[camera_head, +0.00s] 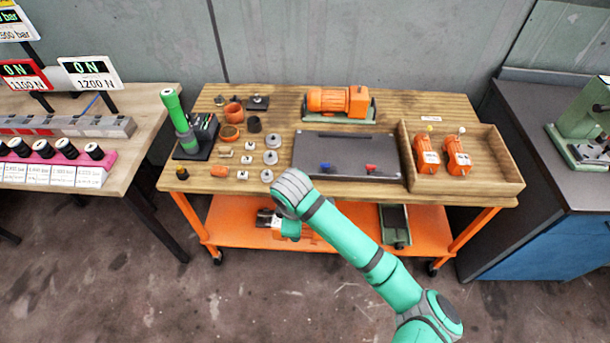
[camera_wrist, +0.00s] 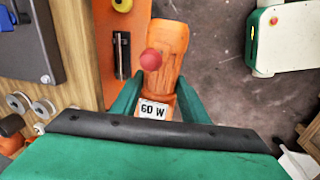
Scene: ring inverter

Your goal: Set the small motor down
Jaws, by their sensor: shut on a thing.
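The small motor (camera_wrist: 167,75) is orange, with a round red knob (camera_wrist: 151,59) and a white "60 W" label (camera_wrist: 153,110). It lies between the green fingers of my gripper (camera_wrist: 157,104), which is shut on it. In the wrist view the motor is over the floor, beside the orange lower shelf (camera_wrist: 111,32). In the head view my gripper (camera_head: 290,229) is low at the bench's front, below the tabletop, partly hidden by my arm. Two similar orange motors (camera_head: 427,154) (camera_head: 457,156) stand in the wooden tray (camera_head: 508,180) on the bench.
A dark board (camera_head: 345,145) with blue and red pieces lies mid-bench. Behind it is a larger orange motor (camera_head: 340,101). Several small parts and a green press (camera_head: 181,122) fill the bench's left. A dark device (camera_head: 395,224) sits on the lower shelf at right.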

